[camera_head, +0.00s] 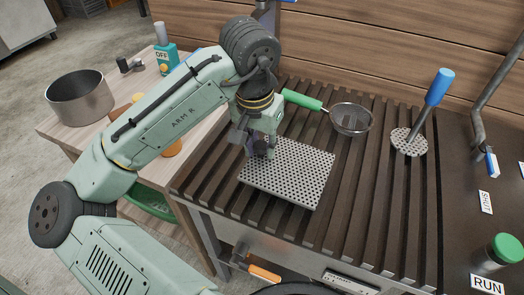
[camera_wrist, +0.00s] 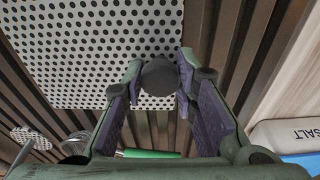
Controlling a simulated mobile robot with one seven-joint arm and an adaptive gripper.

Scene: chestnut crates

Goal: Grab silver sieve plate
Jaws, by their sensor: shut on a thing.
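The silver sieve plate (camera_head: 295,175) is a rectangular sheet full of round holes, over the dark slatted top. It also shows in the wrist view (camera_wrist: 100,40), upper left. My gripper (camera_head: 262,150) is at the plate's upper left edge in the head view. In the wrist view my gripper (camera_wrist: 160,80) has its two purple-lined fingers on either side of a dark round knob (camera_wrist: 160,76) at the plate's edge, and is shut on it. The plate looks flat; I cannot tell whether it touches the slats.
A green-handled strainer (camera_head: 352,119) and a blue-handled perforated skimmer (camera_head: 409,141) lie on the slatted top (camera_head: 350,215). A green-lidded jar (camera_head: 505,250) is at right.

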